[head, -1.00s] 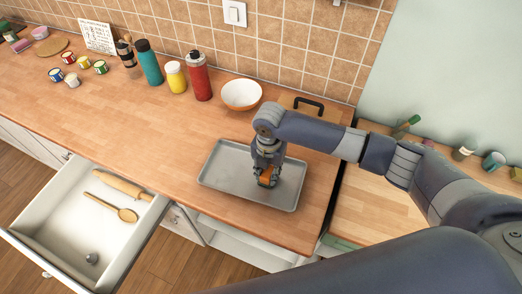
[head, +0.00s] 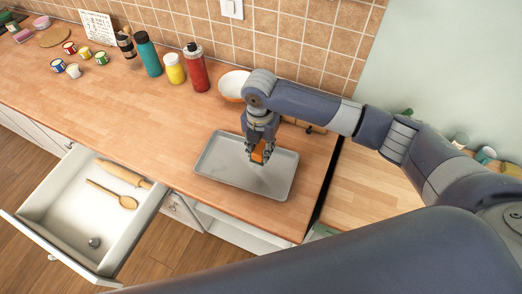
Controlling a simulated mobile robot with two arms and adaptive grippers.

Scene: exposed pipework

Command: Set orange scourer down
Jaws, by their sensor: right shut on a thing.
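The orange scourer (head: 259,152) is between the fingers of my right gripper (head: 261,156), which is shut on it. They are over the right half of the grey metal tray (head: 215,172), toward its back edge. The scourer appears to be held above the tray floor; the exact gap is hard to judge. The fingers hide part of the scourer. The tray lies flat on the wooden counter and its visible floor is bare. My left gripper is not in view.
A white bowl (head: 232,84) stands behind my right wrist, partly hidden. A red bottle (head: 195,70), yellow bottle (head: 174,69) and teal bottle (head: 148,55) stand along the back. An open drawer (head: 80,222) juts out at left. The counter left of the tray is clear.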

